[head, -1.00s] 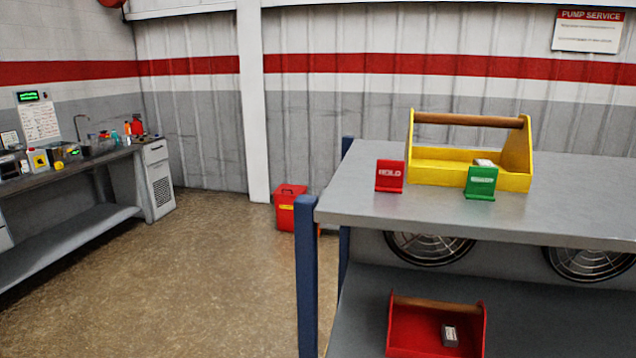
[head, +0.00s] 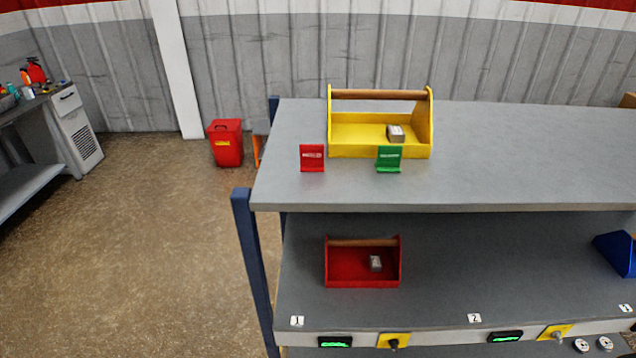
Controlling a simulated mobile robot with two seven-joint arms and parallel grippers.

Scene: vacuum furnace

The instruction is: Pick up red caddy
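The red caddy (head: 362,281) is an open red tray with a wooden bar handle (head: 362,242). It stands on the lower shelf of the grey bench, near the left end. A small grey block (head: 376,263) is inside it, right of the middle. Neither of my grippers shows in the head view.
On the upper shelf (head: 530,160) stand a yellow caddy (head: 380,150) with a grey block inside, a red sign (head: 312,158) and a green sign (head: 388,159). A blue object (head: 615,253) is at the lower shelf's right. A blue post (head: 256,270) marks the left edge. The left floor is clear.

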